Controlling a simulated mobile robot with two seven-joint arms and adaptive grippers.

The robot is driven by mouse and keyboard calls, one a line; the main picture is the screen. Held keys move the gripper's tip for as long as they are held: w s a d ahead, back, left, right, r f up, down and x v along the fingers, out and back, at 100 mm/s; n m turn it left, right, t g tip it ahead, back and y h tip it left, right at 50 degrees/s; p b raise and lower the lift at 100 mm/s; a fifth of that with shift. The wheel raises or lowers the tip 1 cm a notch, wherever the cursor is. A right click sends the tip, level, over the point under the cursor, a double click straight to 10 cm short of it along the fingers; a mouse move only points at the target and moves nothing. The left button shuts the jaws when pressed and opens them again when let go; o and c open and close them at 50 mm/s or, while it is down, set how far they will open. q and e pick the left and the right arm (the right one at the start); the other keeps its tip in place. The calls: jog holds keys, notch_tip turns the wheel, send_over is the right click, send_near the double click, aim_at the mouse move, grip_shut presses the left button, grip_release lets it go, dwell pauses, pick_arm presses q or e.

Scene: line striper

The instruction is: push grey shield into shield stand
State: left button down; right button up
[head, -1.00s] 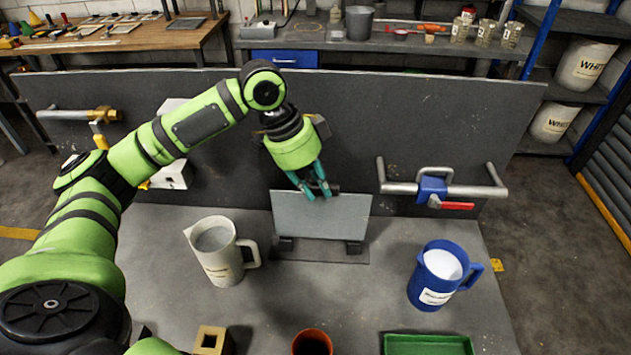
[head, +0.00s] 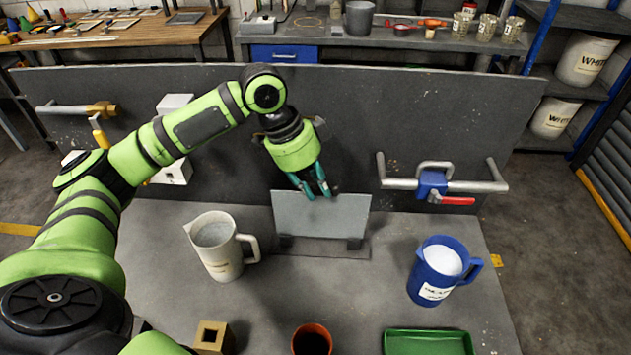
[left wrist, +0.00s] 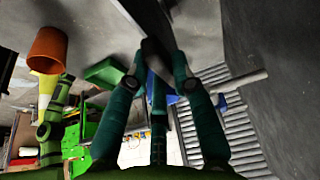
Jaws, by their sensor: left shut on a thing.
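The grey shield (head: 318,216), a flat rectangular plate, stands upright at the shield stand (head: 330,251), a low dark base with two small blocks on the bench. I cannot tell how deep its lower edge sits in the stand. My left gripper (head: 318,190) is at the middle of the shield's top edge, its teal fingers shut on it from above. In the left wrist view the fingers (left wrist: 158,80) close around a dark part at the shield's top, mostly hidden between them. My right gripper is not in view.
A white jug (head: 216,246) stands left of the stand and a blue jug (head: 441,272) right. A dark upright panel (head: 400,120) with a pipe and valve (head: 435,185) rises behind. An orange cup (head: 312,340), green tray (head: 428,343) and tan block (head: 212,337) are in front.

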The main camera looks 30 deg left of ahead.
aim_at(316, 196)
pick_arm(q)
jog(key=shift+f, duration=0.15)
dwell(0.5)
jog(key=shift+f, duration=1.65)
jog(key=c, duration=1)
grip_release()
jog(key=o, duration=0.3)
jog(key=shift+o, duration=0.2)
